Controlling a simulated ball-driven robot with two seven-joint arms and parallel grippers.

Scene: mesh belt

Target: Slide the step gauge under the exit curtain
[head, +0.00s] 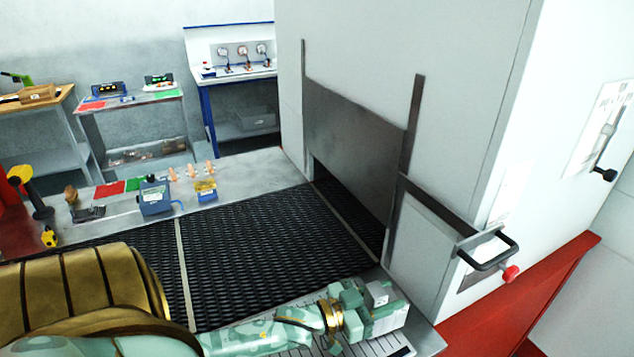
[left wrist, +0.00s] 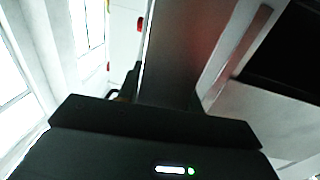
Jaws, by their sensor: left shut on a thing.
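My left gripper (head: 388,305) is at the lower right of the head view, over the slotted near edge of the belt. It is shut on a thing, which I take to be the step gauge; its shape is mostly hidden. In the left wrist view a grey metal piece (left wrist: 175,60) stands beyond the dark gripper body, but I cannot tell whether it is held. The exit curtain (head: 350,140) is a dark grey metal plate on the white housing, with a black gap below it. The gripper is apart from the curtain, on the near side. My right gripper is not in view.
The black mesh belt (head: 250,245) is clear before the gap. A black handle with a red knob (head: 510,273) sticks out right of the opening. A blue-grey box (head: 155,197) and small parts stand on the ledge beyond the belt. A yellow-black tool (head: 25,180) is far left.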

